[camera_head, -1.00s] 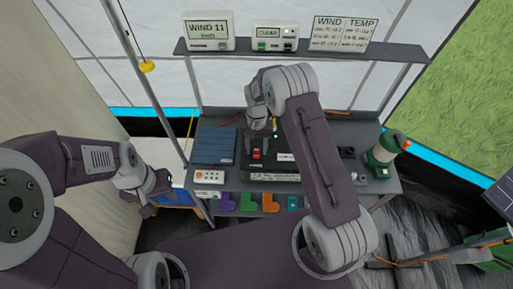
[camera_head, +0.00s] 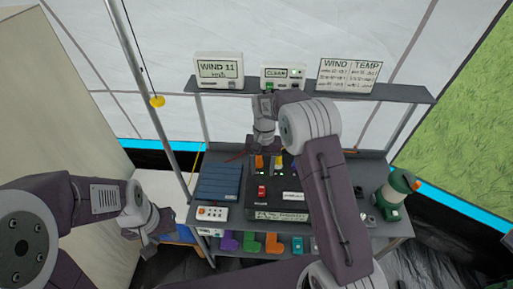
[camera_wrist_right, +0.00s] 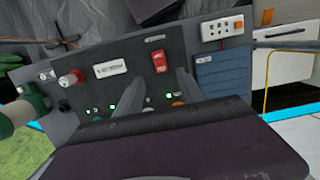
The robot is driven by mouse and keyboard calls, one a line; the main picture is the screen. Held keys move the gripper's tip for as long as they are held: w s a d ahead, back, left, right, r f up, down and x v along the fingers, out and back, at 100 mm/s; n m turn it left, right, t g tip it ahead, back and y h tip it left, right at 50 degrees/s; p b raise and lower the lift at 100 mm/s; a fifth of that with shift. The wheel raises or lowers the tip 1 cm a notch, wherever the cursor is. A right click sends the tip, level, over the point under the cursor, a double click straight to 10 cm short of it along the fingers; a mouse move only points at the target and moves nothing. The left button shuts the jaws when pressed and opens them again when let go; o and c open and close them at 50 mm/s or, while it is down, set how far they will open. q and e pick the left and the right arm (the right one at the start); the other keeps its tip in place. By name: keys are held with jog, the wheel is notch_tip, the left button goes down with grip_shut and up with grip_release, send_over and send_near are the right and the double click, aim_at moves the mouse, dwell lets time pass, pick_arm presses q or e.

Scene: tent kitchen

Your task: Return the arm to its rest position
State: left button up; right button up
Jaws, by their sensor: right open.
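My right arm reaches up over the table in the head view. Its gripper (camera_head: 265,145) is above the back part of a black control box (camera_head: 290,205). In the right wrist view its two grey fingers (camera_wrist_right: 160,90) stand apart with nothing seen between them, over the box's panel (camera_wrist_right: 125,85). The panel has a red rocker switch (camera_wrist_right: 160,62), a red knob (camera_wrist_right: 72,78) and several lit green lamps (camera_wrist_right: 112,107). My left gripper (camera_head: 155,232) hangs low at the left of the table, empty as far as I see; its jaw gap is unclear.
A shelf (camera_head: 390,92) with weather displays spans behind the table. A pole (camera_head: 150,90) stands at the left. Coloured blocks (camera_head: 250,242) sit below the front edge.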

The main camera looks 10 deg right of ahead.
jog(key=s+d+r+t, duration=0.2)
jog(key=s+r, duration=0.4)
jog(key=r, duration=0.2)
jog(key=s+d+f+n, duration=0.1)
jog(key=s+f, duration=0.1)
jog(key=s, duration=0.4)
jog(key=s+d+f+n+t, duration=0.1)
jog(key=s+f+n, duration=0.1)
jog(key=s, duration=0.4)
jog(key=shift+s+f, duration=0.35)
jog(key=shift+f, duration=0.25)
jog(key=shift+s+d, duration=0.1)
